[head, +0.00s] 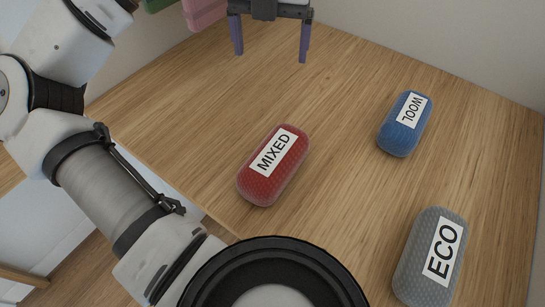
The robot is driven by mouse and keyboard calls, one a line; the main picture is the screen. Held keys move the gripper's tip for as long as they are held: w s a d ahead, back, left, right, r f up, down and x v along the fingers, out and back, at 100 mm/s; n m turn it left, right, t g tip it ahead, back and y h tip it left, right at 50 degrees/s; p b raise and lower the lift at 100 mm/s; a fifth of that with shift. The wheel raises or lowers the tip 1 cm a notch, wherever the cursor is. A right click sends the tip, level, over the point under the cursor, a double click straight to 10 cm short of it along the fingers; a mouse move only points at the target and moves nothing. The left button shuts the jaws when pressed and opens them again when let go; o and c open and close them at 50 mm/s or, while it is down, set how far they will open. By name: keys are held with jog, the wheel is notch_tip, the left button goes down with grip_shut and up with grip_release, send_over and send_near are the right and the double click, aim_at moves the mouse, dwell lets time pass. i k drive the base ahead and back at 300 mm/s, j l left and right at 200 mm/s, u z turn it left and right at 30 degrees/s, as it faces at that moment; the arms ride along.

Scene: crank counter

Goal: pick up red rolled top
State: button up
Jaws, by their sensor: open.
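The red rolled top (271,182) lies on the wooden counter near the middle of the head view. It is a rounded roll with a white label reading MIXED. My gripper (270,52) is at the top of the view, with its two purple-grey fingers spread wide and nothing between them. It is beyond the red roll and apart from it. The upper part of the gripper is cut off by the top edge of the view.
A blue roll labelled WOOL (398,139) and a grey roll labelled ECO (417,280) lie to the right on the counter (335,165). Pink (205,12) and green (157,4) things show at the top left. Walls border the counter behind and right. Bare wood surrounds the red roll.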

aim_at(261, 179)
jog(key=k, duration=0.95)
